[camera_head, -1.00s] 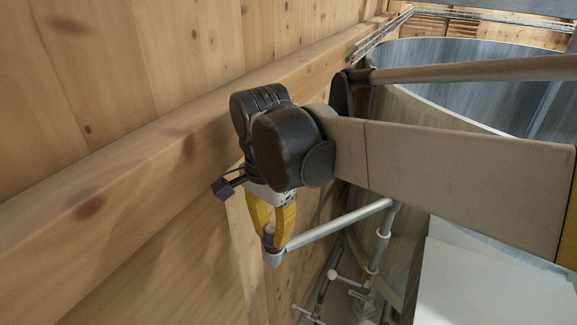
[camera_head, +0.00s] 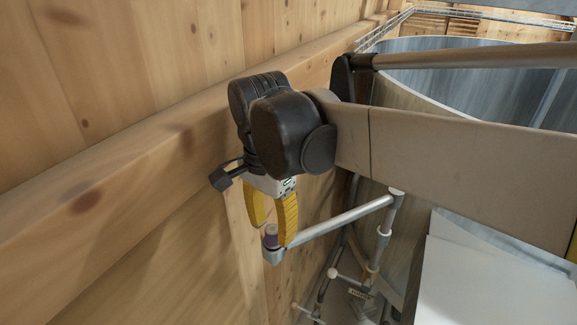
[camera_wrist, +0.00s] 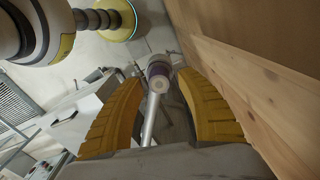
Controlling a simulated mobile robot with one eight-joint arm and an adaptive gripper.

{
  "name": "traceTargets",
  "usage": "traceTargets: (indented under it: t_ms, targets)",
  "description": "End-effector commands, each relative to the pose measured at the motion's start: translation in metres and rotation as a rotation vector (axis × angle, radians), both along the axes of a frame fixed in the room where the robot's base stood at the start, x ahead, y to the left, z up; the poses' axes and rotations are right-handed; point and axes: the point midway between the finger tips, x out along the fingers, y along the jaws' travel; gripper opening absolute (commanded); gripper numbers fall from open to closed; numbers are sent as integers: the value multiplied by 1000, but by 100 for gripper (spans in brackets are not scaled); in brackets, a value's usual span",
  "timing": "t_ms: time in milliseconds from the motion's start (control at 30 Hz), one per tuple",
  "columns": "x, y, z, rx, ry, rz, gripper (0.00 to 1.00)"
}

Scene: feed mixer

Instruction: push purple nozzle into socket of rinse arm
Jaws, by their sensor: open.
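The purple nozzle (camera_head: 270,239) sits upright at the end socket of the rinse arm (camera_head: 338,224); how deep it is seated I cannot tell. In the wrist view the nozzle (camera_wrist: 158,77) shows its pale round top with a purple band, at the far end of the grey arm tube (camera_wrist: 150,118). My gripper (camera_head: 269,226) is open, with its yellow fingers spread just above and on either side of the nozzle. In the wrist view my gripper (camera_wrist: 160,95) has clear gaps between each finger and the nozzle.
A wooden wall with a thick beam (camera_head: 110,190) runs close along the left of my gripper. A large metal tank (camera_head: 430,75) stands at the back right. A white panel (camera_head: 470,285) lies at lower right, and pipes with white joints (camera_head: 372,270) stand below the rinse arm.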

Motion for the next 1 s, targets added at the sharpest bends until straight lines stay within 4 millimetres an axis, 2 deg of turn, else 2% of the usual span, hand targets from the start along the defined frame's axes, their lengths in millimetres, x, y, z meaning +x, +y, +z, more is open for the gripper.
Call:
traceTargets:
  t_ms: [200,400,600,867,1000]
  targets:
    - [-1,1,50,0,0,1,44]
    - [-2,2,86,0,0,1,44]
    - [-2,2,100,0,0,0,44]
    - [-2,2,101,0,0,0,43]
    - [4,-5,102,1,2,3,0]
